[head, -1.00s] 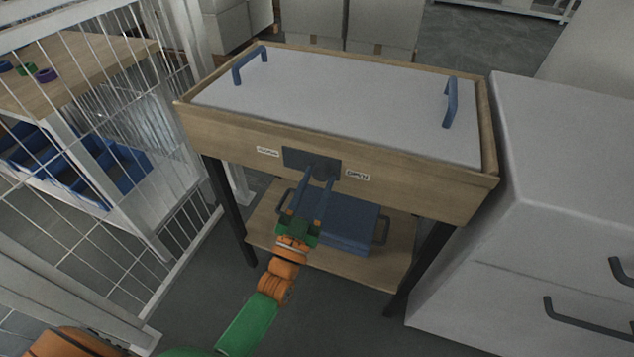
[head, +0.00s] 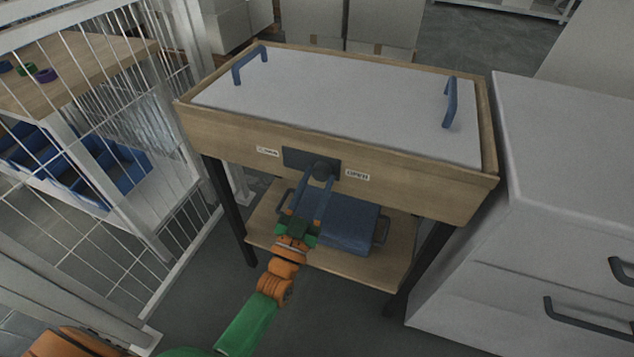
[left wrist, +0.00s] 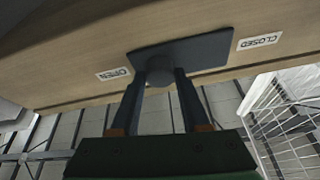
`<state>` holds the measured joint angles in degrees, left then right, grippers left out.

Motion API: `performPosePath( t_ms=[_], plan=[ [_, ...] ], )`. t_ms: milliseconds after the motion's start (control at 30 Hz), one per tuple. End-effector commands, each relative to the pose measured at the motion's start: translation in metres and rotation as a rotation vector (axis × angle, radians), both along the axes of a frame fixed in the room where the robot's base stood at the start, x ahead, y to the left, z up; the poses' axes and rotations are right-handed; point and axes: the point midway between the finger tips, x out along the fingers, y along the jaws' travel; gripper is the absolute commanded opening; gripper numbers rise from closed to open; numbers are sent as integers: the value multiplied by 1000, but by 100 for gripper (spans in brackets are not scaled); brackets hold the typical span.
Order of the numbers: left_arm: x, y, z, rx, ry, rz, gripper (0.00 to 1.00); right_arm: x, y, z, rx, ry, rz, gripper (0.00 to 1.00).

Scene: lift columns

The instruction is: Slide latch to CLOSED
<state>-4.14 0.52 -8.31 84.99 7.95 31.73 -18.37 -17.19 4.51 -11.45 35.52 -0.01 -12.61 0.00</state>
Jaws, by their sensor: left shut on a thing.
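The latch is a dark plate (head: 299,158) with a round dark knob (head: 322,170) on the front of a wooden box-table. The CLOSED label (head: 268,152) is left of the plate and the OPEN label (head: 357,175) is right of it. The knob sits at the plate's OPEN end. My left gripper (head: 319,177) reaches up from below with its two fingers around the knob, shut on it. The left wrist view shows the fingers on either side of the knob (left wrist: 187,97), the plate (left wrist: 205,52), and CLOSED (left wrist: 260,41) on the right. My right gripper is not in view.
A white lid panel (head: 340,95) with two blue handles tops the box. A blue case (head: 345,225) lies on the lower shelf (head: 385,266). A wire fence (head: 130,130) stands left and a light drawer cabinet (head: 560,220) right.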

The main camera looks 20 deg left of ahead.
Motion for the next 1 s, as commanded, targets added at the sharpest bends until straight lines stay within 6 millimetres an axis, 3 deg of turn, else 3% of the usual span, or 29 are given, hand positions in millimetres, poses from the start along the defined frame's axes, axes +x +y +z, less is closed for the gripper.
performPosePath(
  t_ms=[300, 667, 700, 800, 1000],
  plan=[
    [2, 54, -2, 5, 3, 1, 0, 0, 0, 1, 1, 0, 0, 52],
    [2, 64, -1, 0, 2, 3, 0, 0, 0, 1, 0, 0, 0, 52],
    [2, 64, -1, 0, 2, 3, 48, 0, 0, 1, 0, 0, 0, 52],
    [2, 64, 0, 0, 2, 3, 75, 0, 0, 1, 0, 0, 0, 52],
    [2, 64, 0, 0, 1, 1, 76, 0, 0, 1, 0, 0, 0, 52]
  ],
)
